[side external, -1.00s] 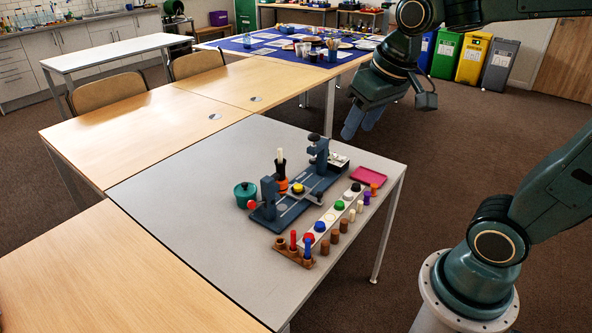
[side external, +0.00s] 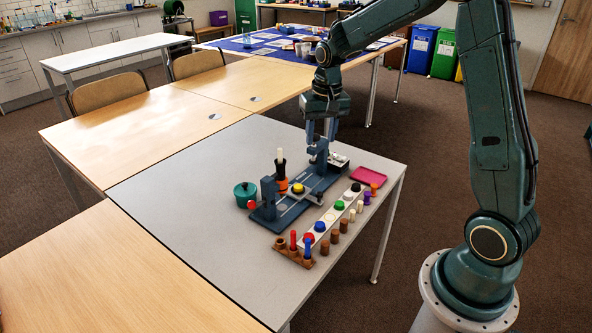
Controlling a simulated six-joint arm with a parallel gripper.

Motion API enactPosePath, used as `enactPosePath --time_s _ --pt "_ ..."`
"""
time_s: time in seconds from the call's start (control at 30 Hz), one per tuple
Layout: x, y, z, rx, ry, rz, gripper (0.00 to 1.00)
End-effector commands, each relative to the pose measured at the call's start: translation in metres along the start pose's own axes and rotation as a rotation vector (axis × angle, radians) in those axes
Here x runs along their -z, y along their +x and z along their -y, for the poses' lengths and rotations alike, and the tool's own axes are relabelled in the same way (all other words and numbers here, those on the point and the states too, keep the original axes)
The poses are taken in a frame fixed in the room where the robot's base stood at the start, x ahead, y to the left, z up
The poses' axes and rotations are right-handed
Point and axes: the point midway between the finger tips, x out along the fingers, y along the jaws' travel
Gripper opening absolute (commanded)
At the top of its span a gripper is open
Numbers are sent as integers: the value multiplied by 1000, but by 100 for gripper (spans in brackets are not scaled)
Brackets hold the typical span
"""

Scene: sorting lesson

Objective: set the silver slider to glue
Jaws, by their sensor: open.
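A blue-grey fixture (side external: 265,214) lies on the grey table, with an upright block at each end. A pale, silvery strip (side external: 311,198) runs across its middle, beside a yellow round knob (side external: 298,187). I cannot tell for sure which part is the silver slider, and no glue label is readable at this size. My gripper (side external: 321,134) points down with its fingers apart and empty. It is over the far end of the fixture, at or just above the far upright block (side external: 319,157); contact cannot be told.
A white strip with coloured buttons (side external: 320,226) and a row of pegs flank the fixture's right. A wooden rack (side external: 281,247) with red and blue pegs stands in front. A teal pot (side external: 245,191), an orange-and-black holder (side external: 281,178) and a pink tray (side external: 369,177) are near. The table's left is clear.

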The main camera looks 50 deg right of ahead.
Motion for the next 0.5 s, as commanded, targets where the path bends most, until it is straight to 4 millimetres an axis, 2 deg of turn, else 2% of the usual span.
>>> enactPosePath --time_s 0.1,0.3,0.5 --pt "17 30 -9 -13 51 33 43" --pt "36 71 -22 -28 121 73 43" --pt "44 92 -30 -36 157 92 43"
